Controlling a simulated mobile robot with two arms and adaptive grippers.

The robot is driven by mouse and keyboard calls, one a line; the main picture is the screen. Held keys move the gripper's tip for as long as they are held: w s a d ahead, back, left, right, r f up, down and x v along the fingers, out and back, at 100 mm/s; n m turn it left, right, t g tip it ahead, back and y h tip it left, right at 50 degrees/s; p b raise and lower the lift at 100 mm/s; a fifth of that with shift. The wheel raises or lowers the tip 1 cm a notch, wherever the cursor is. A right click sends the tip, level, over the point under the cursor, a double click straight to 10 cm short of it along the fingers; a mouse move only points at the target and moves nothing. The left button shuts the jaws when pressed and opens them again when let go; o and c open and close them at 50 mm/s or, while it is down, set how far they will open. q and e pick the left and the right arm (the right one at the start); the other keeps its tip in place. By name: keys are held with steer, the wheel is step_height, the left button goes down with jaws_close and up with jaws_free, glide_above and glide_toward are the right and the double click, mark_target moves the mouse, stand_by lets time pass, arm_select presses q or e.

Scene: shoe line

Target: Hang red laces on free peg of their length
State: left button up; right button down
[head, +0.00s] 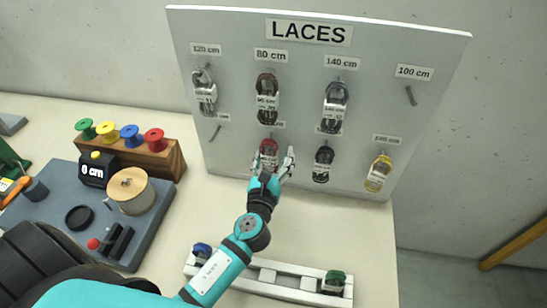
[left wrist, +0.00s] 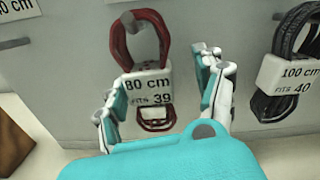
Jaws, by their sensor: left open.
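The red laces (head: 268,153) hang at a lower-row peg of the grey laces board (head: 230,155). In the left wrist view the red laces (left wrist: 152,45) loop about the peg (left wrist: 130,22), and their white band (left wrist: 148,86) reads 80 cm, fits 39. My left gripper (head: 277,160) is open, its fingers on either side of the band's lower part; it also shows in the left wrist view (left wrist: 165,85). Contact cannot be told. Free pegs show at upper right under 100 cm (head: 411,95) and at lower left (head: 215,133), whose label is partly hidden. My right gripper is not in view.
Dark red laces (head: 267,85) hang under 80 cm, above the red ones. Black laces (head: 323,165) hang close to the right, banded 100 cm. Yellow laces (head: 378,172) hang at far right. A white rack (head: 285,280) and a spool stand (head: 165,158) occupy the table.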

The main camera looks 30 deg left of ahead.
arm_select(q)
steer(key=v, duration=1.2)
steer(key=shift+d+f, duration=0.1)
